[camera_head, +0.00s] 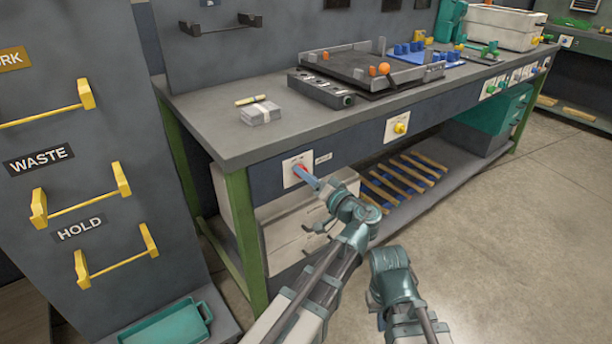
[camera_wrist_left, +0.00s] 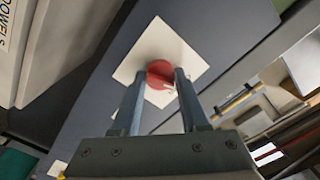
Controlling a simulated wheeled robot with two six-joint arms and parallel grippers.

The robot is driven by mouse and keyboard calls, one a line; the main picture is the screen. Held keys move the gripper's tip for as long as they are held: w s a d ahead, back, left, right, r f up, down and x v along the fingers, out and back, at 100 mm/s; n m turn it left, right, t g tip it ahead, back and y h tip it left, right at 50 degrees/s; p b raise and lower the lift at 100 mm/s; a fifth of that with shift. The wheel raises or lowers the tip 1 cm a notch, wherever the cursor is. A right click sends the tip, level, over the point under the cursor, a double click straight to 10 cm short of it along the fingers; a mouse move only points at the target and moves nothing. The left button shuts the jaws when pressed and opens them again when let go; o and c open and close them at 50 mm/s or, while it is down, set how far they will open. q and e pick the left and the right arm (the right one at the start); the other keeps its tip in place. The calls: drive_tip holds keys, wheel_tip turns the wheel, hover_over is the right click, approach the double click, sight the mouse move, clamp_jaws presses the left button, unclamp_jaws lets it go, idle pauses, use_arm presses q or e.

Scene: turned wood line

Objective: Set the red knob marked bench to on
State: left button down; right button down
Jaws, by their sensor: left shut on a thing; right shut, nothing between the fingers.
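The red knob (camera_head: 300,169) sits on a white square plate on the front of the workbench, near its left end. A small label (camera_head: 323,158) is beside the plate, too small to read. My left gripper (camera_head: 308,178) reaches the knob from the front. In the left wrist view the red knob (camera_wrist_left: 160,74) lies between the two fingertips of the left gripper (camera_wrist_left: 163,80), which are shut on it. The knob's pointer and plate markings cannot be made out. My right gripper is low in front of the bench, its fingers hidden behind its wrist (camera_head: 393,280).
A yellow knob (camera_head: 400,128) on another white plate is further right on the bench front. The bench top (camera_head: 215,125) carries a dark fixture (camera_head: 365,70) and a small block stack (camera_head: 261,113). A grey panel with yellow handles (camera_head: 85,205) stands left. The floor at right is clear.

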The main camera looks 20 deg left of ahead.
use_arm(q)
drive_tip(key=shift+m, duration=4.4)
drive_tip(key=shift+c, duration=2.1)
unclamp_jaws()
